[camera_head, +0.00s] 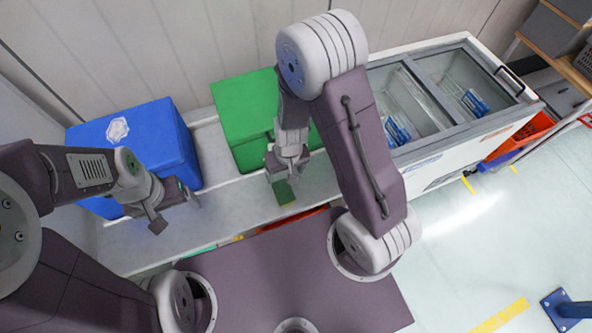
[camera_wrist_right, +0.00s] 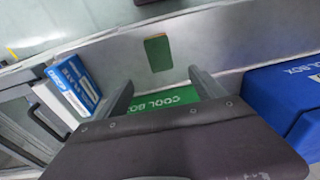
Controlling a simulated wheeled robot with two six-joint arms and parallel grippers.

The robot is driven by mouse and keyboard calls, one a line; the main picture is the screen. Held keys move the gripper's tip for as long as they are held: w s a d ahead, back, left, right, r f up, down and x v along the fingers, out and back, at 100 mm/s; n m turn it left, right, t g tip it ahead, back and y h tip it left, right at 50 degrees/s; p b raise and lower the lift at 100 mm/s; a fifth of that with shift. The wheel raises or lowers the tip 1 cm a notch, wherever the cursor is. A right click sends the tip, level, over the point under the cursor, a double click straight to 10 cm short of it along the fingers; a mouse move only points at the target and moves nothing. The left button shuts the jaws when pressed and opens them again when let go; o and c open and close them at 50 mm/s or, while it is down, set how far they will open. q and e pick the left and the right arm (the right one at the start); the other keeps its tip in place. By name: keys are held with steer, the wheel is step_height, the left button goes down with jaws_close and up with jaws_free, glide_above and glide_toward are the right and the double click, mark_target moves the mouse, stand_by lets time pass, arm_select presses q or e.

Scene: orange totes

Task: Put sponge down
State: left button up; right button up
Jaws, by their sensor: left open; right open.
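The sponge (camera_head: 284,192) is a small green block with a yellowish edge, lying on the pale grey counter (camera_head: 240,205) in front of the green box. In the right wrist view the sponge (camera_wrist_right: 158,53) lies flat on the counter, beyond the fingertips and apart from them. My right gripper (camera_head: 283,174) is open and empty, just above and behind the sponge in the head view; its two spread fingers also show in the right wrist view (camera_wrist_right: 161,80). My left gripper (camera_head: 178,213) is open and empty in front of the blue box.
A blue cool box (camera_head: 135,145) and a green cool box (camera_head: 243,110) stand on the counter against the wall. A white chest freezer (camera_head: 470,140) with glass lids is at the right. Orange and blue crates (camera_head: 520,135) are beyond it. The counter between the boxes' fronts and my base is mostly clear.

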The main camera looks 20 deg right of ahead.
steer(key=s+d+r, duration=0.6)
steer(key=d+r, duration=0.1)
steer(key=r, duration=0.5)
arm_select(q)
step_height(320, 180, down, 9)
steer(key=b, duration=0.8)
steer(key=shift+s+r+b, duration=0.15)
steer(key=shift+s+b, duration=0.1)
steer(key=shift+b, duration=0.15)
steer(key=o, duration=0.5)
steer(key=shift+w+r+p, duration=0.15)
steer(key=shift+r+p, duration=0.3)
steer(key=shift+p, duration=0.05)
steer(key=shift+c, duration=0.2)
arm_select(e)
step_height(320, 180, down, 8)
steer(key=shift+s+a, duration=0.2)
steer(key=shift+a, duration=0.05)
